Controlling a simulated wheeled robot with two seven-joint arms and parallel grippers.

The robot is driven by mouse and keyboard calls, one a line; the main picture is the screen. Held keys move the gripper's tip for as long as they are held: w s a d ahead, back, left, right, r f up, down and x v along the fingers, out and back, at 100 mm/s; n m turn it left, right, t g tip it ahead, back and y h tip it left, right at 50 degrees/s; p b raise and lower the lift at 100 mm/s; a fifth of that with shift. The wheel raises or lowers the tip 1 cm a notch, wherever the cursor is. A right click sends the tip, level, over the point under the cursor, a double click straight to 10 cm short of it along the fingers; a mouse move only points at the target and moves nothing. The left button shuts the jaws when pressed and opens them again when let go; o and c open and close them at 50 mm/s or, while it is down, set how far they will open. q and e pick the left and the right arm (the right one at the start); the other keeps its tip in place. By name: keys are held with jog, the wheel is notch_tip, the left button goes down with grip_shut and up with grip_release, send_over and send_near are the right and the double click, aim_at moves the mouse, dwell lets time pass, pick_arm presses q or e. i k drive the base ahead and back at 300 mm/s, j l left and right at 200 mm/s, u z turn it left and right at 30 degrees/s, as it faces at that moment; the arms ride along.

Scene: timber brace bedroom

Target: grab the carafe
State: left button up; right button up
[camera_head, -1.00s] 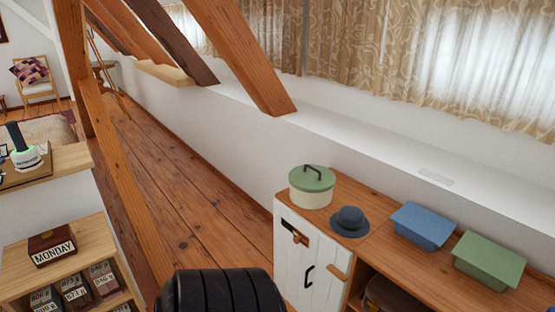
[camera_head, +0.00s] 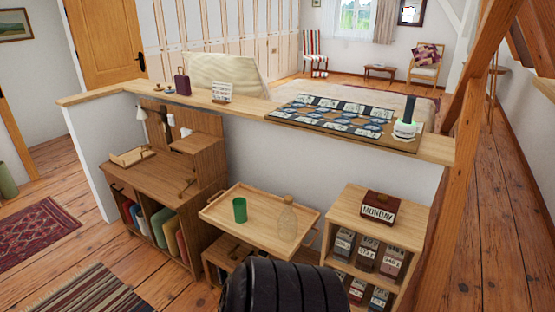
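A clear glass carafe (camera_head: 287,218) stands upright near the right end of a light wooden tray table (camera_head: 262,236). It is transparent and hard to make out against the wood. A green cup (camera_head: 240,210) stands to its left on the same tray. A black ribbed part of my own body shows at the bottom middle, in front of the tray. Neither of my grippers is in view.
A desk with books (camera_head: 160,205) stands left of the tray, and a shelf (camera_head: 385,225) with a MONDAY block (camera_head: 379,207) stands close on its right. A half wall (camera_head: 250,125) runs behind. A timber post (camera_head: 462,150) rises at right. Floor at left is open around two rugs.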

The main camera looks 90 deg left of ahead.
aim_at(287, 221)
jog(key=u, duration=2.65)
